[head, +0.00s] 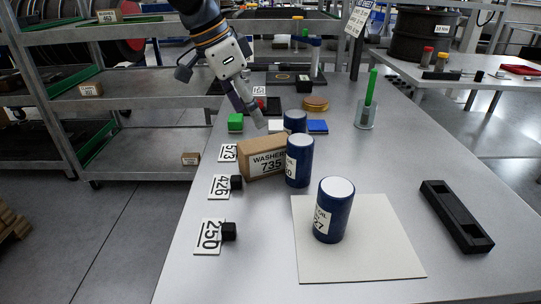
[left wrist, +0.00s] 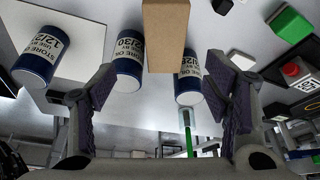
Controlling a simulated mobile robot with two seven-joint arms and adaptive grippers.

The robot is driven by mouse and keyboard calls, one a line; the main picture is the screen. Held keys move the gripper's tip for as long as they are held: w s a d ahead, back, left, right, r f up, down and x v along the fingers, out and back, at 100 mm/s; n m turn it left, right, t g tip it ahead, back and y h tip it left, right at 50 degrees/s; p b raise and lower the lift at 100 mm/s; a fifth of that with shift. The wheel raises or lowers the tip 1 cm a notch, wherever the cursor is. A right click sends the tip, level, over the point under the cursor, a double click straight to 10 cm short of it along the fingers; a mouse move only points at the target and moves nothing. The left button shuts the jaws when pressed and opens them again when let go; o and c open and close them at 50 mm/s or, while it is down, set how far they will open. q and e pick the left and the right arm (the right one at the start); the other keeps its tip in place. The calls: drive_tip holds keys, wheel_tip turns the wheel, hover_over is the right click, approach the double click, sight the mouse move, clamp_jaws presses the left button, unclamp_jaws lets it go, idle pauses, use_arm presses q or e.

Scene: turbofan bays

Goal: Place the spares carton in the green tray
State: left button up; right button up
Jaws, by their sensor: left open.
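A brown cardboard carton (head: 262,157) labelled "WASHERS 735" stands on the grey table, touching or close to a blue can. It is the only carton on the table. My left gripper (head: 247,106) is open and empty, above the table just behind the carton. In the left wrist view the carton (left wrist: 166,35) lies ahead of the open fingers (left wrist: 160,100), apart from them. No green tray is clear on the table; a flat green piece (head: 140,19) lies on the upper left shelf, and I cannot tell if it is the tray. My right gripper is not in view.
Blue cans (head: 299,160) stand close right of the carton, one (head: 334,210) on a white mat (head: 360,262). A black holder (head: 456,216) lies at right. Number cards (head: 209,236) and black blocks line the left edge. A green block (head: 235,122) sits behind.

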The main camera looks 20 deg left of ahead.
sight(263, 143)
use_arm(q)
drive_tip(key=x, duration=0.7)
drive_tip(key=a+b+x, duration=0.1)
drive_tip(key=x, duration=0.3)
drive_tip(key=shift+s+f, duration=0.1)
drive_tip(key=shift+f, duration=0.15)
drive_tip(key=shift+w+d+f, duration=0.2)
drive_tip(key=shift+w+f, duration=0.05)
drive_tip(key=shift+f, duration=0.05)
drive_tip(key=shift+s+r, duration=0.1)
drive_tip(key=shift+f, duration=0.25)
clamp_jaws()
drive_tip(key=shift+r, duration=0.1)
